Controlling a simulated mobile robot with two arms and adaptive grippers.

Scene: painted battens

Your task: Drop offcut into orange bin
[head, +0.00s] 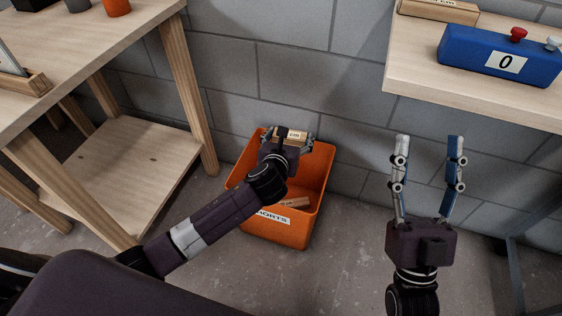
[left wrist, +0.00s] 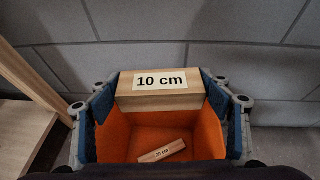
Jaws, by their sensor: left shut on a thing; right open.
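The orange bin (head: 276,227), labelled "SHORTS", stands on the floor between the two benches. My left gripper (head: 290,137) is over the bin's far part and shut on a wooden offcut. The offcut (left wrist: 160,90) is labelled "10 cm" in the left wrist view and is held across between the blue finger pads. The bin's orange inside (left wrist: 190,128) shows below it. Another wooden piece (left wrist: 162,151), labelled "25 cm", lies in the bin. My right gripper (head: 427,150) is open and empty, to the right of the bin and in front of the wall.
A wooden bench (head: 130,52) with a low shelf stands at the left. At the right, a wooden top (head: 430,70) carries a blue box (head: 500,55) marked "0" and a wooden block (head: 438,9). A grey block wall (head: 290,60) is behind the bin.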

